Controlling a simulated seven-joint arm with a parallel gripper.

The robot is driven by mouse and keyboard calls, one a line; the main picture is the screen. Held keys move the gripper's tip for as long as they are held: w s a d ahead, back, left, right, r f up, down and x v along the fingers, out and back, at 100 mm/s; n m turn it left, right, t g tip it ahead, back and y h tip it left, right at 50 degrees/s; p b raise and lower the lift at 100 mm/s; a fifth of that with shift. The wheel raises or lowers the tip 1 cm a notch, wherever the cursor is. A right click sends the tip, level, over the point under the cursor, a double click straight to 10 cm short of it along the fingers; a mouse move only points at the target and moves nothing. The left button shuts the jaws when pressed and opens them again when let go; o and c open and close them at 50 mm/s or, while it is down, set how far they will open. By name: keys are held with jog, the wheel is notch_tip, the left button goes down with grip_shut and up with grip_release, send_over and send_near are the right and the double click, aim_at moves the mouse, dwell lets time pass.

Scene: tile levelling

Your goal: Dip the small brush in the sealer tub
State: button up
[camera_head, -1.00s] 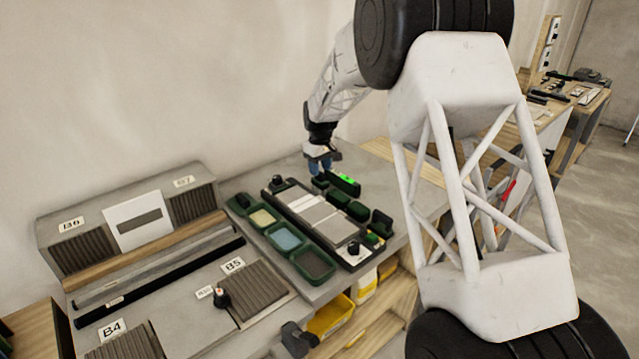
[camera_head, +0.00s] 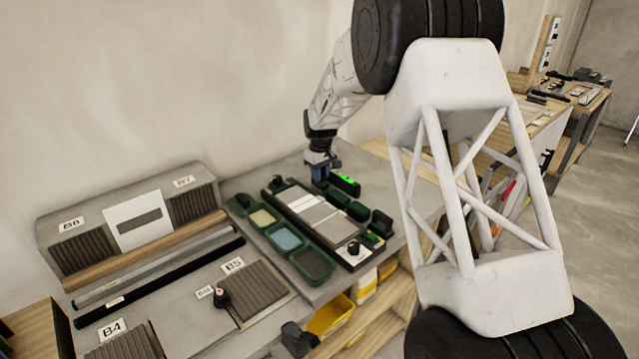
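My gripper (camera_head: 320,181) points down at the far end of the grey workbench, close to the back wall. It is small in view, and I cannot tell if its fingers are open, shut or holding something. I cannot make out the small brush. A row of dark green open tubs runs along the bench: one with pale yellow contents (camera_head: 263,217), one with blue contents (camera_head: 286,238) and one with dark grey-green contents (camera_head: 313,265). I cannot tell which is the sealer tub. More green containers (camera_head: 348,208) stand to the right of the tile board.
A board with pale tiles (camera_head: 322,216) lies between the green containers. A green level with a bright vial (camera_head: 345,183) lies just right of my gripper. Ribbed blocks and dark bars fill the bench's left. Yellow bins (camera_head: 329,315) sit below its front edge.

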jog(key=shift+r, duration=0.15)
grip_shut()
jog(key=shift+r, duration=3.85)
jog(key=shift+s+a, duration=0.1)
jog(key=s+a+r, duration=0.3)
jog(key=s+a, duration=1.2)
jog(key=s, duration=0.4)
jog(key=shift+s, duration=0.15)
jog(key=shift+f, duration=0.1)
jog(key=shift+f, duration=4.35)
